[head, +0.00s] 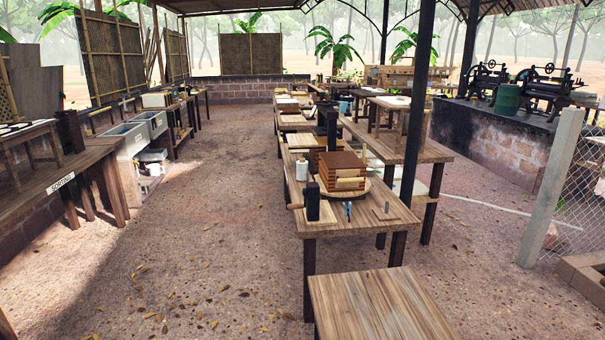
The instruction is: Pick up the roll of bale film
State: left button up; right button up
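A small white upright cylinder (302,170) stands on the near wooden table (350,219) in the middle of the view. It looks like the roll of bale film, but it is too small to be sure. It is left of a brown wooden box-like stack (340,167). A black block (312,202) stands in front of it, nearer the table's front edge. Neither of my grippers is in view, so nothing shows of what they hold.
A lower wooden table (380,305) is in the foreground. A long dirt aisle (215,210) lies open left of the middle tables. Benches and sinks (128,140) line the left. A dark post (413,110) rises beside the tables. Rollers (545,85) stand on the right wall.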

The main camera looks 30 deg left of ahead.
aim_at(301, 164)
jog(key=u, duration=1)
jog(key=i+j+u, duration=0.3)
jog(key=i, duration=0.4)
jog(key=i+l+u, duration=0.1)
jog(key=i+u, duration=0.15)
jog(key=i, duration=3.05)
jog(key=i+j+z, duration=0.1)
jog(key=i+z, duration=0.3)
jog(key=i+j+z, duration=0.2)
jog(key=i+z, duration=0.15)
jog(key=i+j+z, duration=0.4)
